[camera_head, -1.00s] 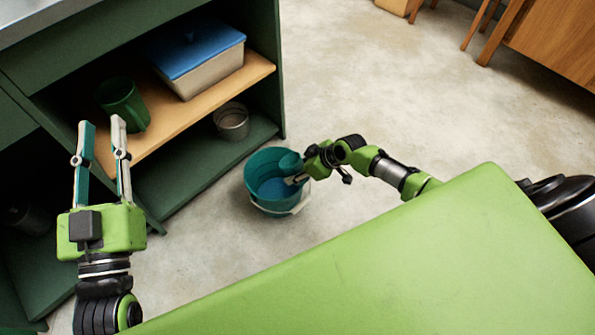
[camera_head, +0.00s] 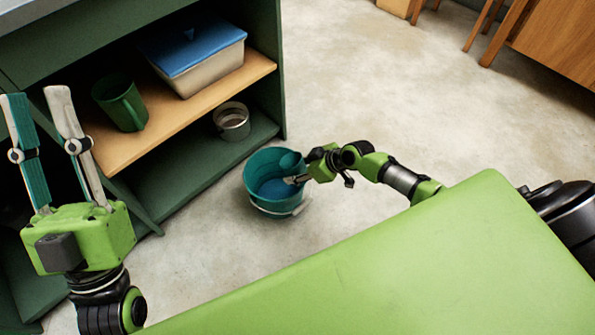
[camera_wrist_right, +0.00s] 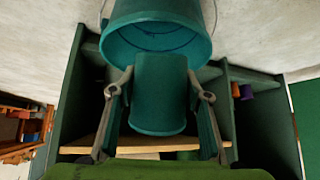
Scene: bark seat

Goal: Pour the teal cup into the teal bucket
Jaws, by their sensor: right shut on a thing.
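The teal bucket (camera_head: 274,206) stands on the concrete floor in front of the cabinet in the head view. Its mouth (camera_wrist_right: 158,43) is at the top of the right wrist view. My right gripper (camera_head: 300,177) is at the bucket's right rim, shut on the teal cup (camera_head: 291,162). In the right wrist view the cup (camera_wrist_right: 160,95) sits between the two fingers, tilted with one end at the bucket's opening. I cannot see what the cup holds. Blue shows inside the bucket. My left gripper (camera_head: 30,98) is open and empty, in front of the cabinet.
The green cabinet (camera_head: 207,165) has a wooden shelf (camera_head: 190,116) with a dark green mug (camera_head: 121,102) and a blue-lidded box (camera_head: 195,57). A metal pot (camera_head: 232,121) is on the lower shelf. Open floor (camera_head: 370,90) lies behind and right of the bucket.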

